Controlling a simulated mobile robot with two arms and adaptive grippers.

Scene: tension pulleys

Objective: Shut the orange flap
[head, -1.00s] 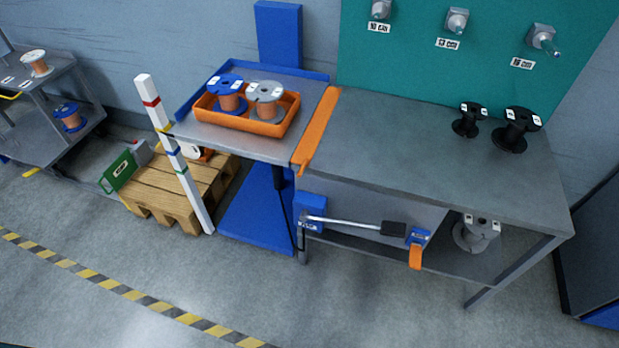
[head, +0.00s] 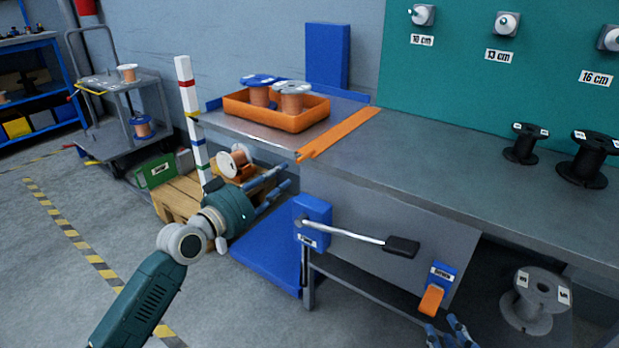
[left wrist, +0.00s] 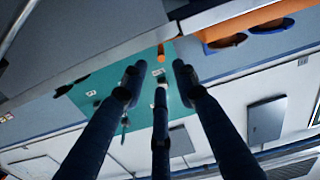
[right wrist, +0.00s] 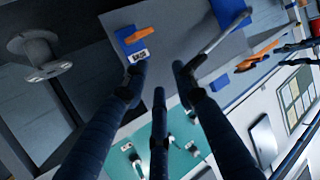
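The orange flap (head: 340,133) is a long flat strip between the blue-edged lift table and the grey workbench. Its near end shows in the left wrist view (left wrist: 161,52), and it also shows in the right wrist view (right wrist: 258,56). My left gripper (head: 284,194) is open and empty, below and left of the flap's near end, apart from it. My right gripper (head: 447,333) is open and empty at the bottom edge, just below a small orange lever (head: 431,300) on a blue block. That lever also shows in the right wrist view (right wrist: 140,37).
An orange tray (head: 275,118) with spools stands on the lift table, left of the flap. A crank handle (head: 345,234) sticks out below the bench. Black spools (head: 525,145) stand on the bench; a grey spool (head: 535,300) sits below. A striped post (head: 192,120) stands left.

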